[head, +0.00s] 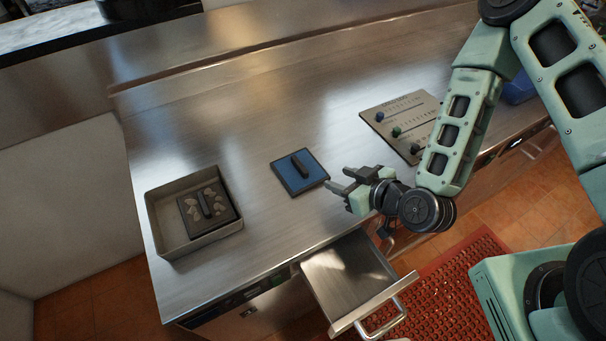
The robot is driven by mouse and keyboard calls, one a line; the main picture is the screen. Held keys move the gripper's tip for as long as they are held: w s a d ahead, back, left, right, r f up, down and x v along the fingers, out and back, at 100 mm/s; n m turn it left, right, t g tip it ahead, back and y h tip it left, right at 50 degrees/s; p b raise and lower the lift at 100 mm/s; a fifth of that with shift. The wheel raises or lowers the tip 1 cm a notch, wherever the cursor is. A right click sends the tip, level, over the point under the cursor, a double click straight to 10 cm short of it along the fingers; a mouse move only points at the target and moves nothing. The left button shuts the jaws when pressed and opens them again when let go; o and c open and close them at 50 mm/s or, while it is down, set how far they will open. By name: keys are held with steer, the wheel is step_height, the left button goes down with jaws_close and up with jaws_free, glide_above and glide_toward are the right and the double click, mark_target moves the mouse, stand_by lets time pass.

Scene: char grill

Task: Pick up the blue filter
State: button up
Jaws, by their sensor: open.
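The blue filter (291,178) is a flat blue square plate with a dark frame and a dark bar handle standing up at its middle. It lies on the steel counter near the middle of the head view. My gripper (337,187) is open and empty, just to the right of the filter and apart from it. Its fingers point left towards the filter's right corner. How high the fingers are above the counter is hard to tell.
A grey open box (163,238) holding a dark handled plate (222,217) stands at the left. A panel with coloured knobs (378,117) lies at the right. An open steel drawer (345,279) juts out below my gripper. The counter behind the filter is clear.

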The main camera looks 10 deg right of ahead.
steer(key=b+x, duration=0.2)
steer(key=b, duration=0.1)
steer(key=shift+f, duration=0.3)
glide_toward(300, 164)
steer(key=p+x, duration=0.1)
steer(key=x, duration=0.1)
steer(key=shift+w+f, duration=0.2)
steer(key=shift+w, duration=0.05)
steer(key=shift+p+x, duration=1.5)
steer(key=shift+x, duration=1.3)
steer(key=shift+w+a+f, duration=0.1)
steer(key=shift+w+a, duration=0.05)
steer(key=shift+a, duration=0.1)
jaws_close()
